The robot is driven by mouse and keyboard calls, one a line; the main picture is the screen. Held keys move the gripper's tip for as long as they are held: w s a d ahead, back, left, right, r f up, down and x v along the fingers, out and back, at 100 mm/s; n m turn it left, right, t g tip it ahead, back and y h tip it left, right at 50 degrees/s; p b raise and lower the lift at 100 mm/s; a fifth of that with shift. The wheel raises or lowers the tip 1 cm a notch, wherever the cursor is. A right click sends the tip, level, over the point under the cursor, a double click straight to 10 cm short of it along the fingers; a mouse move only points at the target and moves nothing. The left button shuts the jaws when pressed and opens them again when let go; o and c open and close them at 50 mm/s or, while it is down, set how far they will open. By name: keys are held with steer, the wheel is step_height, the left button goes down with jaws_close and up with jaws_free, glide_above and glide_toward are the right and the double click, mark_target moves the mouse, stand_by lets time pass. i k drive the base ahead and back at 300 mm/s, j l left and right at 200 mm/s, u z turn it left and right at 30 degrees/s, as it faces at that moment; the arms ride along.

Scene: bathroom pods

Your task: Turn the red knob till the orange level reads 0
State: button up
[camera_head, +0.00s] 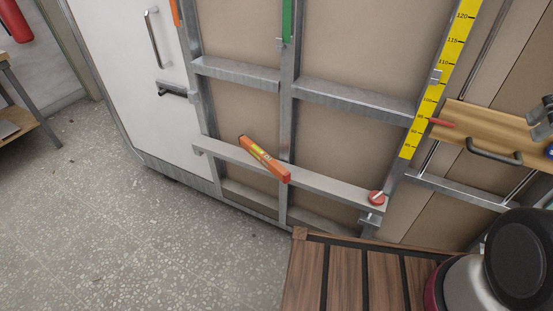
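The orange level (264,160) lies across the lower metal rail of the panel frame, in the middle of the picture. It is tilted, with its right end lower than its left. A yellow-green patch shows on its face, but any reading is too small to make out. The red knob (376,197) sits at the right end of the same rail, above a small metal bracket. Nothing touches the knob. My gripper cannot be made out in this view; only a rounded part of my arm shows at the lower right corner.
A slatted wooden bench top (335,275) stands in front, below the knob. A yellow measuring scale (436,80) and a wooden board (475,130) with a dark handle are at the right. A white door (130,80) is at the left. The speckled floor (150,240) is clear.

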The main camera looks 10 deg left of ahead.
mark_target(376, 198)
steer(key=l+u, duration=1.2)
steer(key=k+j, duration=0.05)
